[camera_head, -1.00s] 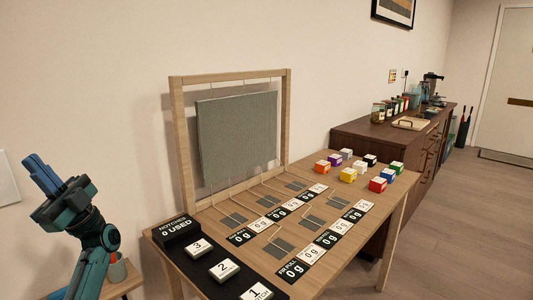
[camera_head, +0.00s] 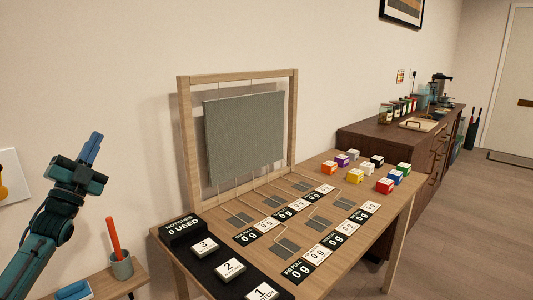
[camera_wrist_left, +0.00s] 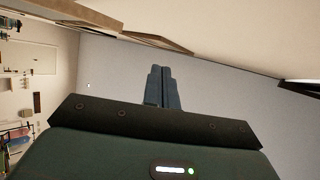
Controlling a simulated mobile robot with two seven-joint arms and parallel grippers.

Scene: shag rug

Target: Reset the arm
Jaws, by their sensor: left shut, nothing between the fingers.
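My left gripper (camera_head: 91,149) is raised at the left of the head view, fingers pointing up. It is clear of the table and apart from everything. Its two blue fingers are together and empty; they also show together in the left wrist view (camera_wrist_left: 162,86). My right gripper is not in view.
A wooden table (camera_head: 342,220) holds a wooden frame (camera_head: 185,140) with a hanging grey panel (camera_head: 243,137), label cards and coloured blocks (camera_head: 385,186). A small shelf (camera_head: 113,285) with a cup (camera_head: 121,266) stands below my left arm. A dark cabinet (camera_head: 372,146) stands behind.

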